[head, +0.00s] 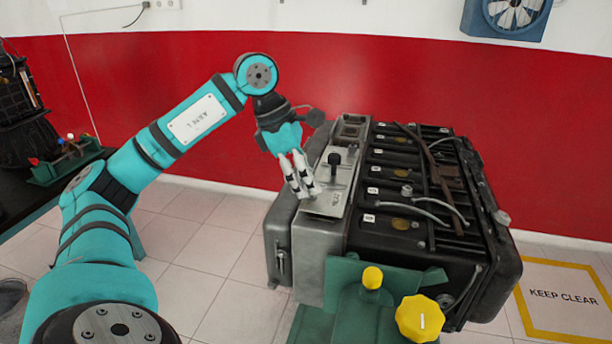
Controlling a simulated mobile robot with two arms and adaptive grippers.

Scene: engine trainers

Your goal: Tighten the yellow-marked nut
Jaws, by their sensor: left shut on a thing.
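My left gripper (308,190) reaches down over the near left part of the grey metal housing (320,235) on the engine. Its fingers are closed together at a light plate (327,200) on top of the housing. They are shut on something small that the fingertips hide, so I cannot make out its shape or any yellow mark. A black upright knob (335,161) stands just behind and right of the fingertips. I cannot pick out a yellow-marked nut for certain. My right gripper is not in view.
The black engine block (415,260) with hoses and numbered covers fills the right. A green stand (345,315) in front carries a large yellow knob (420,318) and a small yellow cap (372,277). Another trainer (22,110) stands far left. Tiled floor (215,235) is open between.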

